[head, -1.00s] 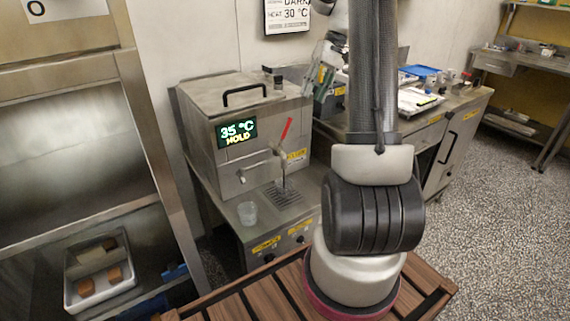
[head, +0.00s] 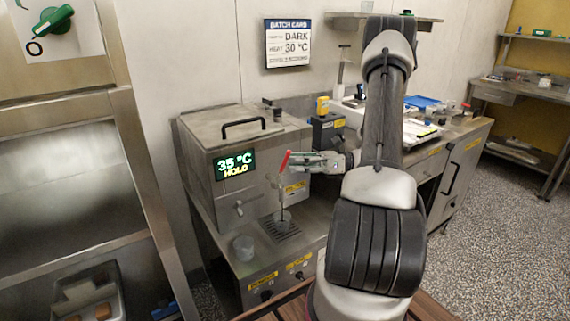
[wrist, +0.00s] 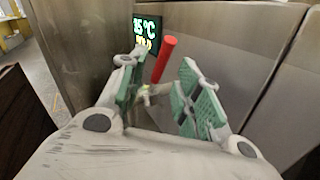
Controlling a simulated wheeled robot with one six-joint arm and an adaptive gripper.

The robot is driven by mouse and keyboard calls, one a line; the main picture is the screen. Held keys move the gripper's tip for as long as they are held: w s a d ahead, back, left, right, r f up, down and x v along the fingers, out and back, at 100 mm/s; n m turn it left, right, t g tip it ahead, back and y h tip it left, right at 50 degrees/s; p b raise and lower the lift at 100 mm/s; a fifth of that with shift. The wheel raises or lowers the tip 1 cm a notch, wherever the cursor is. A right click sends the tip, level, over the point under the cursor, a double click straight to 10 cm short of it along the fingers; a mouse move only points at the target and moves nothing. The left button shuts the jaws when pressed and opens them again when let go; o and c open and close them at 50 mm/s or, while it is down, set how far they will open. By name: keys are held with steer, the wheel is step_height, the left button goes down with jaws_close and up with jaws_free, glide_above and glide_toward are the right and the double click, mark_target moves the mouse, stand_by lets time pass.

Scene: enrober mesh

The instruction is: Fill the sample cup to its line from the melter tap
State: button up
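The melter (head: 232,140) is a steel box with a green display reading 35 °C HOLD. Its tap has a red lever (head: 285,161) standing upright, tilted slightly. My gripper (head: 298,161) is at the lever, level with its upper part. In the wrist view, the open green-padded fingers (wrist: 163,88) are on either side of the red lever (wrist: 164,58), with gaps visible. A clear cup (head: 244,248) stands on the steel counter, left of the drip grate (head: 282,229) below the tap. Its fill line and contents cannot be made out.
A batch card (head: 287,43) on the wall reads DARK, 30 °C. A yellow-and-black device (head: 324,122) and a side bench with trays (head: 418,130) are behind my arm. A tray with brown blocks (head: 90,300) is low at left.

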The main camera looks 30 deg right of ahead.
mark_target(285, 163)
steer(key=shift+x, duration=2)
jaws_close()
